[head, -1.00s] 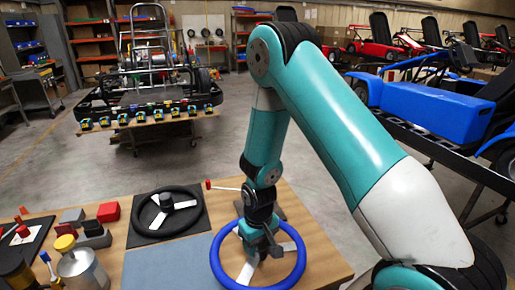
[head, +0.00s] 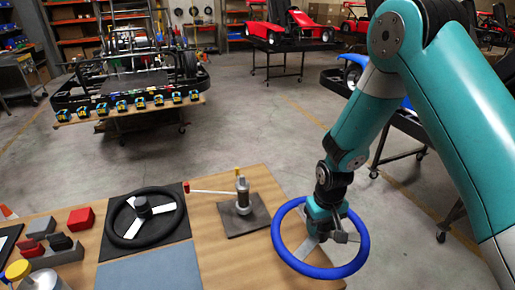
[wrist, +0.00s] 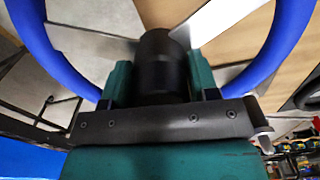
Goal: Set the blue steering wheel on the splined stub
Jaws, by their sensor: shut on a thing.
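The blue steering wheel (head: 318,272) hangs from my gripper (head: 322,222) at the table's right end, tilted slightly, partly beyond the edge. In the wrist view its blue rim (wrist: 38,45) curves around both sides, and my gripper (wrist: 160,85) is shut on its black hub (wrist: 160,62). The splined stub (head: 242,196) appears as an upright grey metal post on a dark square plate (head: 232,222), left of the held wheel and apart from it. The underside of the wheel's hub is hidden.
A black steering wheel (head: 113,222) lies on a dark mat, left of the stub. A white rod with a red tip (head: 187,187) reaches towards the stub. A grey-blue mat (head: 150,270) lies in front. Red and grey blocks (head: 80,219) stand at left.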

